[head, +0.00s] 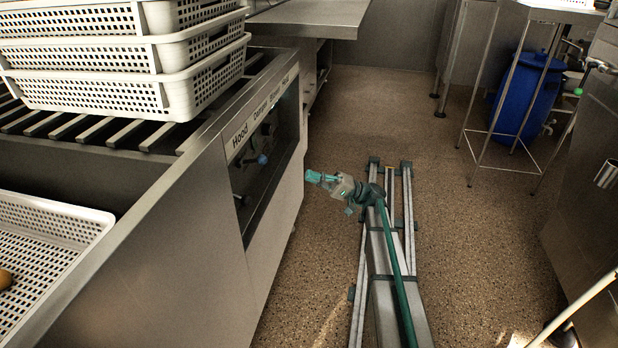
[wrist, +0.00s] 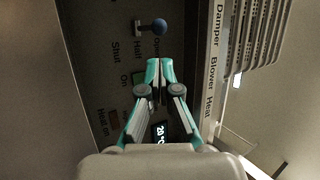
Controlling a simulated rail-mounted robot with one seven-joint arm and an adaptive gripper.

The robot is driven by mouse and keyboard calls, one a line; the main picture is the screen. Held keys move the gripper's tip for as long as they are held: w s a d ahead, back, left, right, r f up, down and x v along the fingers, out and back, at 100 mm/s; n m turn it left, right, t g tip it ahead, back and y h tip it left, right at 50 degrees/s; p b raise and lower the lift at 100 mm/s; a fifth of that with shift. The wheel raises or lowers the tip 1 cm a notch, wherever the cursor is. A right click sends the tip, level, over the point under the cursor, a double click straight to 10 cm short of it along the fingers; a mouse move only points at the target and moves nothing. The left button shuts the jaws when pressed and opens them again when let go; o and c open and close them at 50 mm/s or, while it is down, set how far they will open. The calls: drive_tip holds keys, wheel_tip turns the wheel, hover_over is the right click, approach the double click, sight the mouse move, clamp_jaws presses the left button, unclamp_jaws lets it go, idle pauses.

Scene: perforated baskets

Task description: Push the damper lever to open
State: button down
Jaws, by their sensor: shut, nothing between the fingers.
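In the head view the blue knob (head: 262,159) sits in the recessed hood panel (head: 268,170). My gripper (wrist: 158,62) is shut and empty in front of the panel, with its fingertips just below the knob in the wrist view and apart from it. In the head view my gripper (head: 312,176) is right of the panel opening.
The panel's lettered frame (wrist: 214,75) borders the recess. A small lit display (wrist: 159,132) shows partly behind my fingers. Stacked white perforated baskets (head: 160,97) stand on the slatted counter (head: 60,125). The floor (head: 490,240) right of my rail is clear.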

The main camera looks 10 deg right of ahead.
drive_tip(key=b, duration=0.4)
approach(252, 161)
wheel_tip(252, 161, up, 2)
drive_tip(key=a, duration=0.1)
drive_tip(key=shift+s+a+r, duration=0.3)
drive_tip(key=shift+a+r, duration=0.35)
drive_tip(key=shift+r, duration=0.05)
